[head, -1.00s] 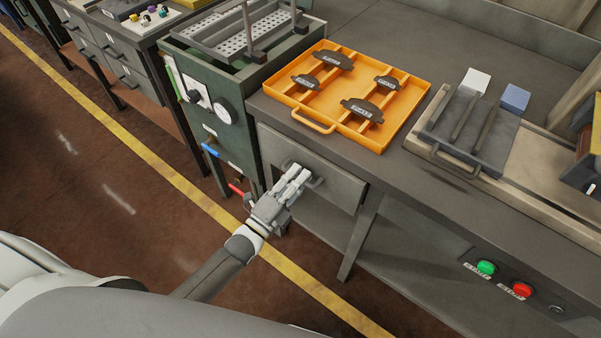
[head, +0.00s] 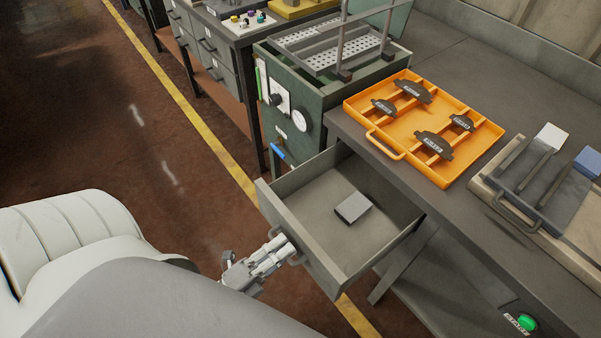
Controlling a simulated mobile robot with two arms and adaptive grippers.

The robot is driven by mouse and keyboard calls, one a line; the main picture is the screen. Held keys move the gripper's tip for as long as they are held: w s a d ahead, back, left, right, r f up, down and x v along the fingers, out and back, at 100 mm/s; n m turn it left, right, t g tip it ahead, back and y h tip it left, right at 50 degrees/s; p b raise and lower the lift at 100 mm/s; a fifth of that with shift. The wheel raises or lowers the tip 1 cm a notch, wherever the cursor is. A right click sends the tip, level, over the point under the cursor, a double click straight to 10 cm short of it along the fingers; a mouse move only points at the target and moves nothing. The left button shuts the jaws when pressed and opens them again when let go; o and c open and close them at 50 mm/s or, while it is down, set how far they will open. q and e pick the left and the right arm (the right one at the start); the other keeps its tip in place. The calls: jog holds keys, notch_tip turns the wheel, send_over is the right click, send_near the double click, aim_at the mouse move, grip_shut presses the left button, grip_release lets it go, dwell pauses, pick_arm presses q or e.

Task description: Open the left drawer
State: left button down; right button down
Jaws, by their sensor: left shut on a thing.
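The left drawer (head: 365,261) of the grey workbench is pulled well out, and its inside shows. A small grey block (head: 352,207) lies on the drawer floor. My left gripper (head: 283,250) is at the drawer's front panel, shut on the drawer handle (head: 291,249), which is partly hidden by the fingers. My right gripper is not in the head view.
An orange tray (head: 388,153) with several dark brake shoes sits on the workbench (head: 455,205) above the drawer. A green machine (head: 317,95) with a gauge stands close left of the drawer. A green start button (head: 526,322) is at lower right.

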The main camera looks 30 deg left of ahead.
pick_arm(q)
jog(key=shift+r+v, duration=0.15)
jog(key=shift+v, duration=0.55)
jog(key=shift+r+v, duration=0.15)
jog(key=shift+v, duration=0.55)
jog(key=shift+f, duration=0.1)
jog(key=c, duration=1.5)
grip_release()
jog(key=v, duration=1.2)
